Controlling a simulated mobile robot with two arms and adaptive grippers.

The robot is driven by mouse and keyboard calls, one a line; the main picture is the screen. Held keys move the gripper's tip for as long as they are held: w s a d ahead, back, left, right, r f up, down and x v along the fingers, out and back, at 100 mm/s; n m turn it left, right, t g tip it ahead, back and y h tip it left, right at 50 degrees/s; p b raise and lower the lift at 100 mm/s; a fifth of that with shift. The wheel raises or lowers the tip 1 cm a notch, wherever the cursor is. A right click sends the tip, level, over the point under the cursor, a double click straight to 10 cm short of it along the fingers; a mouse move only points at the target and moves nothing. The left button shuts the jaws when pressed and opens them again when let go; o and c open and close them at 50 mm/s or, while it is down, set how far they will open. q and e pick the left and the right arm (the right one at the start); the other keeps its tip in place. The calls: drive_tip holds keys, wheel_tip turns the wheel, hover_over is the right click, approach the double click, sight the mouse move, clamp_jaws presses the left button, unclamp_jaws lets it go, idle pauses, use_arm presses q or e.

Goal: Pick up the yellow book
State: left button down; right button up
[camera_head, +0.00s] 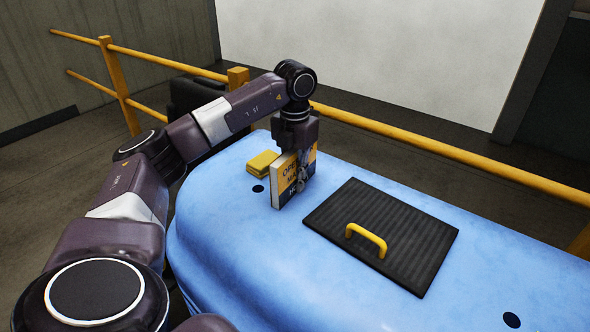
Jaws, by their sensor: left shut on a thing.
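The yellow book (287,176) has a yellow and dark blue cover with printed letters and pale page edges. It is upright over the blue surface (225,215), and I cannot tell whether its lower edge touches it. My left gripper (302,170) reaches down from above and is shut on the book, with its fingers over the right part of the cover. The gripper hides some of the lettering. My right gripper is not in view.
A small yellow block (262,162) lies just left of the book. A black ribbed plate with a yellow handle (367,238) lies to the right. Yellow railings (430,152) run behind the blue body. Its right part is mostly clear.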

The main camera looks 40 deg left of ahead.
sight(296, 163)
use_arm(q)
drive_tip(key=shift+r, duration=0.15)
drive_tip(key=shift+w+r, duration=0.1)
drive_tip(key=shift+r, duration=0.5)
wheel_tip(296, 163, up, 4)
drive_tip(key=shift+f+b, duration=0.25)
drive_tip(key=shift+b, duration=0.5)
wheel_tip(296, 163, up, 15)
drive_tip(key=p, duration=0.5)
